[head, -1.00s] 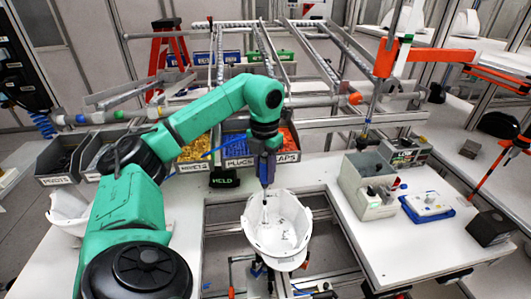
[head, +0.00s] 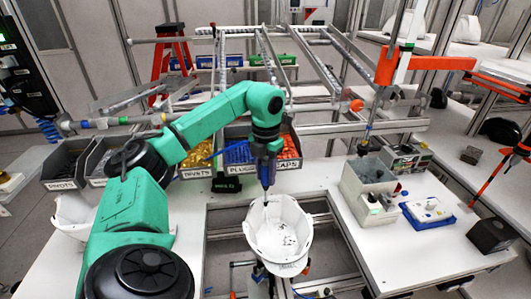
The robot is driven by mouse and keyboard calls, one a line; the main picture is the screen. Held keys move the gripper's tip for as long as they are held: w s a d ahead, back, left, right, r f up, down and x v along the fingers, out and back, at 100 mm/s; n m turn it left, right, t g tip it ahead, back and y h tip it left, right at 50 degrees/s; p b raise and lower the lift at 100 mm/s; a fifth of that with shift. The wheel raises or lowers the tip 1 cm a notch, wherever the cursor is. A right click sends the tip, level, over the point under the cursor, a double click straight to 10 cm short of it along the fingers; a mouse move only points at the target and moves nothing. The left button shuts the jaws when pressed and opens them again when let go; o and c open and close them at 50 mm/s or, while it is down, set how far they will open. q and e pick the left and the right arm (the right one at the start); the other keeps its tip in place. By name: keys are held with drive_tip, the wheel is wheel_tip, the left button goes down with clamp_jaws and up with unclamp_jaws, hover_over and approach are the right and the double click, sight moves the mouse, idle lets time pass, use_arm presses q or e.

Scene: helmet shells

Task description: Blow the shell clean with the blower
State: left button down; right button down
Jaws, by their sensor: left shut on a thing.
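The white helmet shell (head: 265,225) sits open side up in the frame opening at the middle of the table. Dark specks show on its inside. My left gripper (head: 265,155) is above the shell's back rim, shut on the blue blower (head: 267,172). The blower points down and its thin tip is close to the back rim; whether it touches cannot be told. The gripper's fingers are small and partly hidden by the blower and wrist. My right gripper is not in view.
Bins of rivets, plugs and caps (head: 289,164) stand behind the shell. A grey box (head: 364,209) and a blue-white device (head: 428,214) stand on the right of the white table (head: 390,255). Another white shell (head: 72,212) is at the left, partly behind my arm.

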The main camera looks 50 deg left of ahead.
use_arm(q)
drive_tip(key=w+d+p, duration=0.3)
drive_tip(key=w, duration=0.2)
drive_tip(key=shift+d, duration=0.2)
idle(0.8)
drive_tip(key=shift+s, duration=0.1)
idle(0.4)
drive_tip(key=shift+s+d, duration=0.65)
drive_tip(key=shift+d, duration=0.3)
drive_tip(key=shift+s+d, duration=0.6)
drive_tip(key=shift+d, duration=0.4)
drive_tip(key=shift+s+d, duration=0.65)
drive_tip(key=shift+d, duration=0.25)
drive_tip(key=shift+s+d, duration=0.65)
drive_tip(key=shift+d, duration=0.2)
